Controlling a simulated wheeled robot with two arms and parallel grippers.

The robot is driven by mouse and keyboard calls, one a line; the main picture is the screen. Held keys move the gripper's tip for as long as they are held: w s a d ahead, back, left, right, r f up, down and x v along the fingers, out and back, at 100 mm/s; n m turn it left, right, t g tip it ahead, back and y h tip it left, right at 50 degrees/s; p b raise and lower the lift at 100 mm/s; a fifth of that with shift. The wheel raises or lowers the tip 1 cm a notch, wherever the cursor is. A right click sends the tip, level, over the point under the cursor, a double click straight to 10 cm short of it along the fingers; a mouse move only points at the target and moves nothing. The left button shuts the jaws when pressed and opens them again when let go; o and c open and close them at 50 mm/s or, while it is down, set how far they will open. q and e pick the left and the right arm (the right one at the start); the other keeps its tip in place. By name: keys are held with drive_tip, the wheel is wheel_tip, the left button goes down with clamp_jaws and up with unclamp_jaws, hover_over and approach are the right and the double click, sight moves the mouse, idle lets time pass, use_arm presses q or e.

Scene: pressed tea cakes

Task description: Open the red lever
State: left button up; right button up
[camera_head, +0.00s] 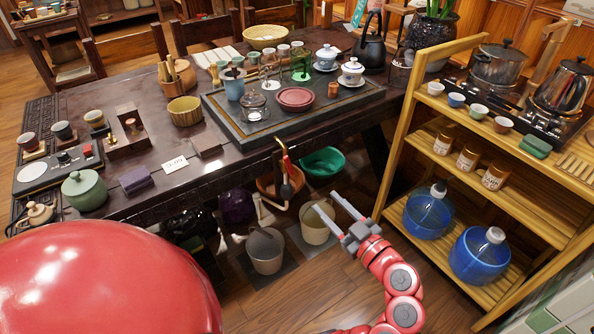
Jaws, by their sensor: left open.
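The red lever (283,157) stands upright in front of the table's front edge, near the middle of the view. A black part (290,185) is at its lower end, in front of an orange-brown bowl (266,187). My left gripper (323,201) is open, its two grey fingers pointing up and left. In the picture it is below and to the right of the lever, apart from it, with nothing between the fingers. The red arm rises from the bottom of the view. My right gripper is not in view.
The dark tea table (235,158) carries cups, pots and a tray. Below it are a green basin (323,163), a grey bucket (266,251) and a cream bucket (315,231) close to the fingers. A wooden shelf (470,190) with blue jugs stands at right.

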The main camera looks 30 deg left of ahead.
sight(289, 163)
use_arm(q)
drive_tip(key=x, duration=1.6)
drive_tip(key=shift+w+a, duration=0.2)
drive_tip(key=shift+a, duration=0.15)
clamp_jaws()
